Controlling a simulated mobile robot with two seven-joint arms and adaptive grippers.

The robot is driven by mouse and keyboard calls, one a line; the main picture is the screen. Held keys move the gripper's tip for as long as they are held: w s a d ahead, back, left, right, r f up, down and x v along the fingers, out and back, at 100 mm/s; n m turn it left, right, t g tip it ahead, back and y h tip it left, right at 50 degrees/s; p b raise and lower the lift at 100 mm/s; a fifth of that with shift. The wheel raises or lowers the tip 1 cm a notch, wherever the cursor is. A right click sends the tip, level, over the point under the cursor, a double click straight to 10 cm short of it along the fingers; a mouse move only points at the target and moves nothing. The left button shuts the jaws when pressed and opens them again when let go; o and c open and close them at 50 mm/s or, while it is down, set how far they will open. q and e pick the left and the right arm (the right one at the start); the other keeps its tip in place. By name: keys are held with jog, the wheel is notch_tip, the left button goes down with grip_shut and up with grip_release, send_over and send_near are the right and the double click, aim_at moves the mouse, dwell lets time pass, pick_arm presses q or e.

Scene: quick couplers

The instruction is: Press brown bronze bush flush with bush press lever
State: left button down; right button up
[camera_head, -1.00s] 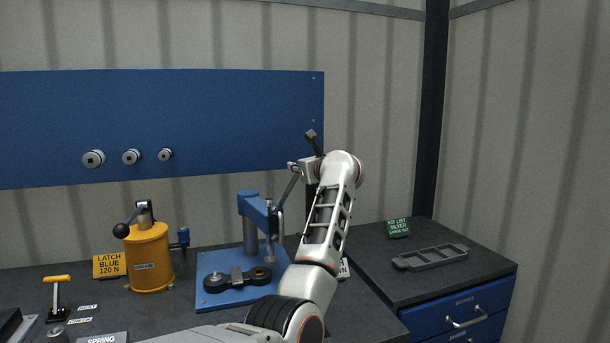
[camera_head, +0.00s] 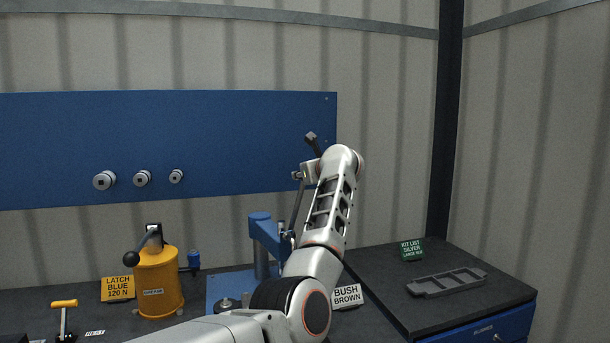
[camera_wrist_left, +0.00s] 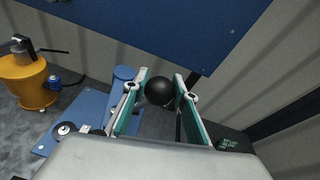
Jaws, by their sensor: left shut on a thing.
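The blue bush press (camera_head: 262,245) stands on the bench, partly behind my left arm. Its lever (camera_head: 297,205) rises steeply to my left gripper (camera_head: 303,172). In the left wrist view the lever's black ball knob (camera_wrist_left: 160,91) sits between the fingers of my left gripper (camera_wrist_left: 162,98), which is shut on it. The press also shows in the left wrist view (camera_wrist_left: 124,73). On its base a dark link end (camera_head: 226,304) shows; the rest of the link and the brown bush are hidden behind my arm. My right gripper is out of view.
A yellow grease pot (camera_head: 157,285) stands left of the press, by a yellow latch sign (camera_head: 118,288). A "BUSH BROWN" sign (camera_head: 347,295) stands right of my arm. A grey compartment tray (camera_head: 446,283) and green kit sign (camera_head: 412,250) are on the right cabinet.

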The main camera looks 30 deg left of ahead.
pick_arm(q)
jog(key=c, duration=1.6)
grip_release()
jog(key=shift+f, duration=0.2)
jog(key=shift+r, duration=0.1)
notch_tip(320, 180, up, 10)
jog(key=shift+f, duration=0.1)
